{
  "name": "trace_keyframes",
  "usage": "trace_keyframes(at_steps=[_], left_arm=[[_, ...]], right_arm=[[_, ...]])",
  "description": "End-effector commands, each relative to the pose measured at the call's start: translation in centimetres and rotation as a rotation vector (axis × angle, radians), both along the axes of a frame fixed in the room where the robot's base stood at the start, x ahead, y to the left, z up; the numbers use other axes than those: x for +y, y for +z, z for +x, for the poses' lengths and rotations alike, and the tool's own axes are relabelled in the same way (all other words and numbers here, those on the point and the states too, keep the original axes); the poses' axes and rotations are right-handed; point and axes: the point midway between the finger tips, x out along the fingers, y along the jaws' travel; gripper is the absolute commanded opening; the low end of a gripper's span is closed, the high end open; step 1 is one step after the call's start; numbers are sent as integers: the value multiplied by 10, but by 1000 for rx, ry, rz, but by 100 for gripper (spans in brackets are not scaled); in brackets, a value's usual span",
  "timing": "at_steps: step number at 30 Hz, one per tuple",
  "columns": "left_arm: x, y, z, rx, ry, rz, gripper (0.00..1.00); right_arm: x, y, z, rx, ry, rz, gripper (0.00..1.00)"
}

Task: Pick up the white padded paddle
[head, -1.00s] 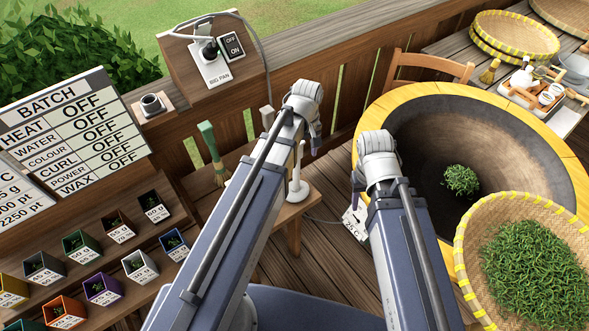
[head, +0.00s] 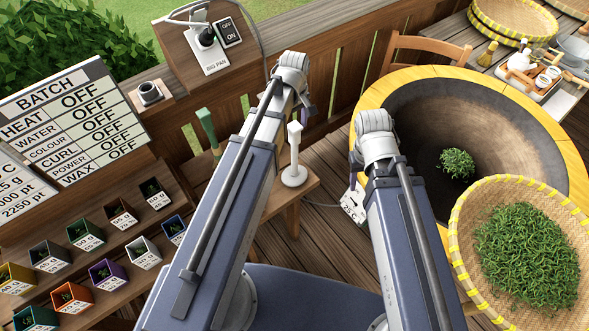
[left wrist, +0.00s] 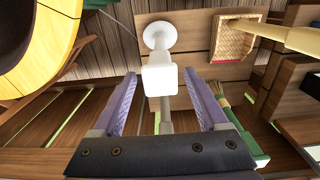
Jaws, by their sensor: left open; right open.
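The white paddle seems to be the white upright piece (head: 294,154) on the small wooden side shelf, right of my left forearm in the head view. In the left wrist view its pale block-shaped top (left wrist: 160,80) stands in front of a round white base (left wrist: 158,35). My left gripper (head: 305,105) is open and empty. In the left wrist view its purple fingers (left wrist: 160,95) lie either side of the block in the picture, and I see no contact. A pale rod shows below the block. My right gripper (head: 354,172) is open beside the big pan, its fingers partly hidden.
A green-handled brush (head: 207,130) stands left of my left arm; it also shows in the left wrist view (left wrist: 245,135). A woven scoop (left wrist: 238,38) lies on the shelf. The big pan (head: 410,110) and a leaf-filled basket (head: 470,215) are to the right. A wooden railing (head: 345,60) runs behind.

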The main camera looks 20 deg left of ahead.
Motion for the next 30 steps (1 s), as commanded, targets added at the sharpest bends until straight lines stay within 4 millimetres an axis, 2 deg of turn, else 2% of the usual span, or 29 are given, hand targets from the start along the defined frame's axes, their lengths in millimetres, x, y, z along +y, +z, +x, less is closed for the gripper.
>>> trace_keyframes(at_steps=[5, 18, 26, 30], left_arm=[[0, -4, 0, 0, -1, 0, 76], [-1, -51, -1, 0, -1, 0, 76], [-1, -50, -1, 0, -1, 0, 76], [-1, -50, -1, 0, -1, 0, 64]], right_arm=[[0, -4, 0, 0, 0, 0, 50], [0, -51, 0, 0, -2, 0, 50], [0, -51, 0, 0, -2, 0, 50], [0, -51, 0, 0, -2, 0, 50]])
